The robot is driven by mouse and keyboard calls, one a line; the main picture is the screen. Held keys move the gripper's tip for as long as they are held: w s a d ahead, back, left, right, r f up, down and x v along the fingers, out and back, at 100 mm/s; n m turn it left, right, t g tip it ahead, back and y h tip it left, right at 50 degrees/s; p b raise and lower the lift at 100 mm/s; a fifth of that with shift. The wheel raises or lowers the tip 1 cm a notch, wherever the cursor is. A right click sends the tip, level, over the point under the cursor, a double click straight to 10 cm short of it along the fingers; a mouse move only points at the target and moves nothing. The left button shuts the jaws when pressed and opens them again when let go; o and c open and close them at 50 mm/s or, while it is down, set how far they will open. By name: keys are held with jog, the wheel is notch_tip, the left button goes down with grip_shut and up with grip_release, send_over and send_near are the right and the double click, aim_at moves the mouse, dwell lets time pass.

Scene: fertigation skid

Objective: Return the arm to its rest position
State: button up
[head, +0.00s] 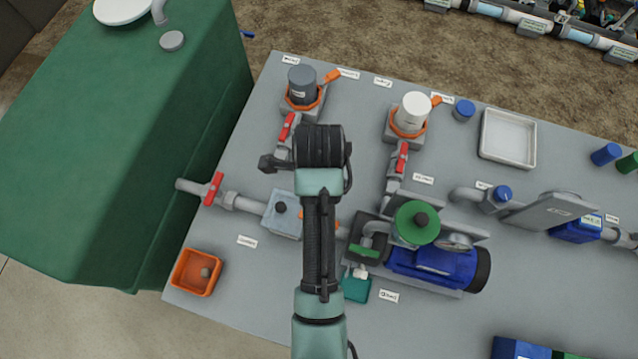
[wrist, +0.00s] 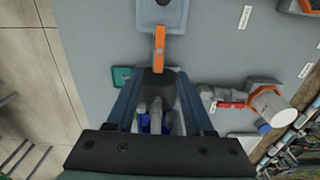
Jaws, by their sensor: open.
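My arm (head: 318,240) reaches from the bottom edge of the head view up over the middle of the grey skid table (head: 240,275). Its dark wrist end is between the two red-handled valves. The gripper's fingers cannot be made out in the head view. In the wrist view my gripper (wrist: 155,80) has its two blue-grey fingers spread apart, with no object seen held. A dark part and an orange lever (wrist: 159,48) on a grey box (wrist: 150,14) show between and beyond the fingers. I cannot tell the gap between the fingers and these parts.
The grey filter housing (head: 301,85) and white one (head: 412,112) stand beyond the wrist. A blue pump (head: 432,264) with a green knob (head: 416,222) is close on the right.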

jog(key=shift+r, duration=0.6)
jog(key=w+r+n+t+b, duration=0.2)
jog(key=w+r+n+t, duration=0.6)
jog(key=w+r, duration=0.7)
jog(key=w+r+n+t+b, duration=0.25)
jog(key=r+n+t, duration=0.4)
jog(key=r, duration=1.15)
jog(key=s+r+n+t, duration=0.3)
jog(key=s+r+t, duration=0.3)
jog(key=r, duration=0.7)
jog(key=s+r+n+t+b, duration=0.1)
jog(key=s+r+n+t, duration=0.3)
jog(key=r, duration=0.9)
jog(key=s+t, duration=0.3)
jog(key=s, duration=0.1)
jog(key=shift+a+r, duration=0.15)
jog(key=shift+r, duration=0.2)
